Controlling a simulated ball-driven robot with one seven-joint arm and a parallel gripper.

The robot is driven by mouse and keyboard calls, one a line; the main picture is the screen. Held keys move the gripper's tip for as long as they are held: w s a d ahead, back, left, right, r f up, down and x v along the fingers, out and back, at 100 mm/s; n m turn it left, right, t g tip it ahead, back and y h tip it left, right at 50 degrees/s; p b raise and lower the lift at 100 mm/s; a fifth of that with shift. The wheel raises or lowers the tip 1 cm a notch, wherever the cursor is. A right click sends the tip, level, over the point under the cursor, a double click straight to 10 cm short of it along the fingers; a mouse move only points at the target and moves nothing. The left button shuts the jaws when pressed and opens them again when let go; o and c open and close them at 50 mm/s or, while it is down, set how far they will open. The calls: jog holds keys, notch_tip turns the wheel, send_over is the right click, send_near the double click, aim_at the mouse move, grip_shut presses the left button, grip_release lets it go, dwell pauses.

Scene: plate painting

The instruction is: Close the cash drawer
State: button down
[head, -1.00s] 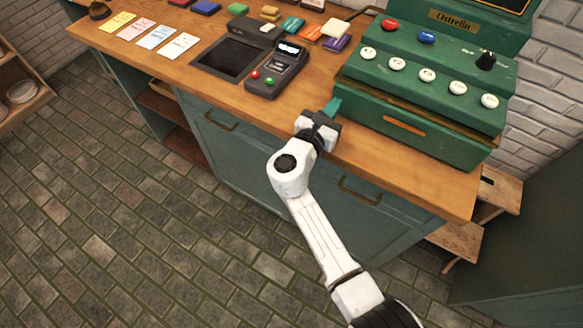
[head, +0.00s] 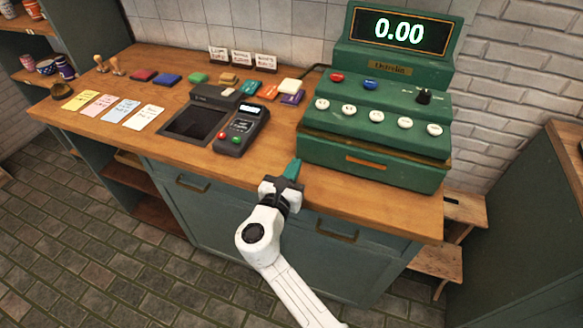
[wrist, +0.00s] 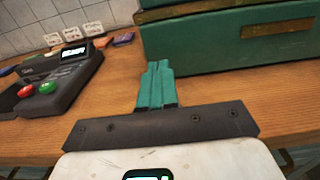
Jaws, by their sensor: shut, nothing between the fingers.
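The green cash register (head: 385,120) stands on the right part of the wooden counter, its display reading 0.00. Its cash drawer (head: 372,166), with an orange-brown handle strip, forms the bottom front. The drawer front sits about under the register body, with a thin dark line between them; how far it stands out is hard to tell. In the wrist view the drawer (wrist: 230,51) fills the upper right. My gripper (head: 293,170) has teal fingers pressed together, empty, in front of the register's left front corner. In the wrist view the fingers (wrist: 157,85) point at the counter beside the drawer.
A card terminal (head: 241,130) and a dark tray-like pad (head: 195,122) lie left of the register. Coloured notes (head: 123,111) and several ink pads lie farther left. A wooden step stool (head: 462,215) stands right of the counter. The counter strip before the register is clear.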

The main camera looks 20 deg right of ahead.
jog(key=v, duration=0.9)
jog(key=shift+s+a+b, duration=0.2)
jog(key=shift+a+b, duration=0.05)
jog(key=shift+b, duration=0.2)
jog(key=shift+f, duration=0.1)
